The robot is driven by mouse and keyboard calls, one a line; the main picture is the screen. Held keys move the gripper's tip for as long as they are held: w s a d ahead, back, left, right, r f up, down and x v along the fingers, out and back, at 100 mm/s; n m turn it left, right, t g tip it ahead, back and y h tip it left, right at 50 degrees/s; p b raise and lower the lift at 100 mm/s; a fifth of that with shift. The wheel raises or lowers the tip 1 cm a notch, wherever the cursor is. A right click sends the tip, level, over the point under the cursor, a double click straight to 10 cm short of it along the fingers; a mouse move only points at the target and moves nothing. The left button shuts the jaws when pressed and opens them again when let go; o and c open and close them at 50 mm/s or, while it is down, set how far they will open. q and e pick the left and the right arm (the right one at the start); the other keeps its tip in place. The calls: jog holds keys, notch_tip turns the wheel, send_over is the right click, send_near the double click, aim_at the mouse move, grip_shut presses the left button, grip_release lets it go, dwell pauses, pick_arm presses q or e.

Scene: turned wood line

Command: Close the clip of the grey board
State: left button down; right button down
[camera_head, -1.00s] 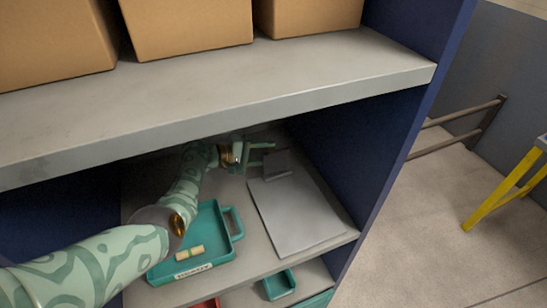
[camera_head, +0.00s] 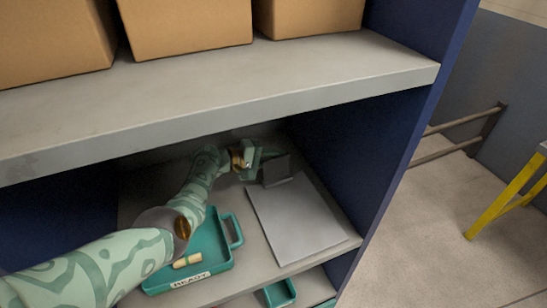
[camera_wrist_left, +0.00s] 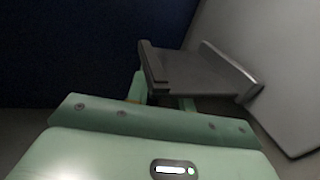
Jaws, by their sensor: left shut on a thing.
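The grey board (camera_head: 300,222) lies flat on the middle shelf at the right, near the blue side wall. Its dark grey clip (camera_head: 279,171) is at the board's far end and looks raised from it. My left gripper (camera_head: 262,161) is at the clip's left side, shut on it. In the left wrist view the clip (camera_wrist_left: 200,72) shows as a dark plate beyond the gripper (camera_wrist_left: 163,95), with the board (camera_wrist_left: 295,85) at the right. The fingertips are partly hidden, and the exact angle of the clip is hard to tell. My right gripper is not in view.
A teal tray (camera_head: 213,240) with small wooden pieces (camera_head: 187,261) and a "READY" label stands under my left arm. The upper shelf (camera_head: 230,85) with cardboard boxes (camera_head: 185,28) hangs above. The blue side wall (camera_head: 350,150) is close at the right. A small teal bin (camera_head: 280,292) sits below.

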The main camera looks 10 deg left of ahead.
aim_at(278, 179)
pick_arm(q)
jog(key=shift+s+d+r+m+p, duration=0.2)
jog(key=shift+s+m+p, duration=0.1)
jog(key=shift+m+p, duration=0.2)
jog(key=shift+s+d+r+m+t+y+p, duration=0.15)
jog(key=shift+s+m+t+y+p, duration=0.15)
jog(key=shift+m+t, duration=0.15)
jog(key=shift+s+d+m+t, duration=0.25)
jog(key=shift+s+m, duration=0.05)
jog(key=shift+m, duration=0.35)
jog(key=shift+s+d+m+t+b, duration=0.2)
jog(key=shift+s+m, duration=0.05)
jog(key=shift+m, duration=0.3)
jog(key=shift+s+d+m+t+b, duration=0.15)
jog(key=shift+s+m+t+b, duration=0.1)
jog(key=shift+m, duration=0.3)
jog(key=c, duration=1.2)
grip_release()
jog(key=shift+c, duration=0.2)
